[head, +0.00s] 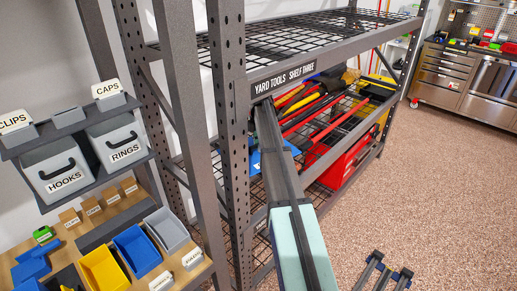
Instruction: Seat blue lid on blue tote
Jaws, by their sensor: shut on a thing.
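A blue object (256,162) shows in part behind my arm on the lower wire shelf. My arm hides most of it, so I cannot tell whether it is the tote, the lid or both. An open blue bin (137,250) stands on the wooden bench at the lower left, between a yellow and a grey bin. My arm rises from the bottom centre across the shelf opening. I cannot make out my gripper's fingers or anything held in them.
Steel rack posts (229,120) stand left of my arm. Grey bins (55,170) hang at left. Dark bars with blue parts (385,270) show at bottom right. Floor (450,190) beyond is clear.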

